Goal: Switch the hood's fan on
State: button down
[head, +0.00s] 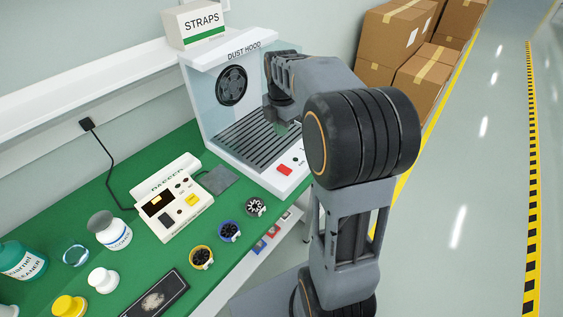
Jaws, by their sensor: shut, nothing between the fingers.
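The dust hood (240,52) is a white box with clear sides at the back of the green bench. A round dark fan (232,86) sits on its back wall, and a dark slatted grille (254,141) covers its floor. A red rocker switch (285,170) is on the white front ledge, with small dark marks beside it. My arm reaches across the hood's right side. My gripper (287,127) is small and partly hidden under the wrist, over the right part of the grille, behind the switch in the picture. It is shut and appears apart from the switch.
A white tester (172,200) with a grey pad (219,180) stands left of the hood. Several small fans, jars and a dark tray (155,299) lie nearer on the bench. Cardboard boxes (418,80) are stacked behind my arm.

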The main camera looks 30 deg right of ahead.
aim_at(282, 167)
jog(key=shift+s+n, duration=0.1)
jog(key=shift+n, duration=0.8)
notch_tip(282, 167, down, 14)
jog(key=shift+f+p, duration=0.1)
jog(key=shift+p, duration=0.35)
